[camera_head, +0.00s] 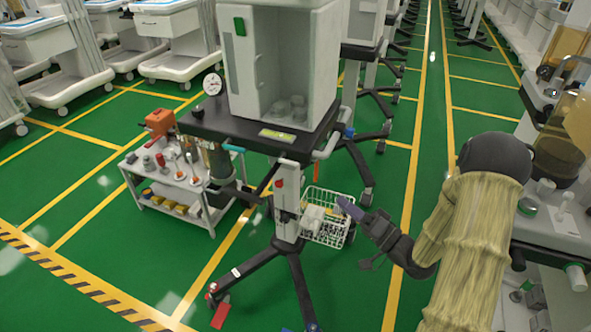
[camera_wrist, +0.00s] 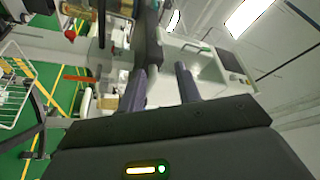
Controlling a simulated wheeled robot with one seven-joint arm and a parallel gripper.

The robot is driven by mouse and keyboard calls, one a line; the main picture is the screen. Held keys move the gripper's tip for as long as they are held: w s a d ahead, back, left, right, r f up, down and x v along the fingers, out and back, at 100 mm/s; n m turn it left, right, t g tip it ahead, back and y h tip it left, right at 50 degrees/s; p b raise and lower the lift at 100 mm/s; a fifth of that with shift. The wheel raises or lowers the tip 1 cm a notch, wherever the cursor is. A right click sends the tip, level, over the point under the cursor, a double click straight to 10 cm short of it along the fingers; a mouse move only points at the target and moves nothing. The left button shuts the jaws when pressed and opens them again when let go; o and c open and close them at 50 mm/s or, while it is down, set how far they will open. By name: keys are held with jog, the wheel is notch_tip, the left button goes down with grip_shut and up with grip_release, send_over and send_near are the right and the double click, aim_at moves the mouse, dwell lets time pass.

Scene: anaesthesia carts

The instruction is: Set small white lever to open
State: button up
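The anaesthesia cart (camera_head: 284,70) stands in the middle of the head view, with a white cabinet above a dark top and a white post (camera_head: 287,190) below. I cannot make out the small white lever for certain. A pale curved handle (camera_head: 328,145) shows at the right edge of the dark top, and a teal one at its left front. My gripper (camera_head: 345,204) is low, at the right of the post, beside the wire basket. In the wrist view my gripper (camera_wrist: 160,70) has its two dark fingers apart with nothing between them, tilted against the scene.
The white wire basket (camera_head: 327,226) hangs on the post close to my gripper, and holds white items. A small trolley (camera_head: 180,193) with tools stands at the left. Another machine (camera_head: 560,225) stands at the right by my arm. Green floor in front is mostly clear.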

aim_at(295, 164)
jog(key=b+x, duration=0.1)
jog(key=x, duration=1.6)
jog(key=shift+w+a+r, duration=0.1)
jog(key=shift+a+r, duration=0.05)
jog(key=shift+a, duration=0.05)
grip_shut()
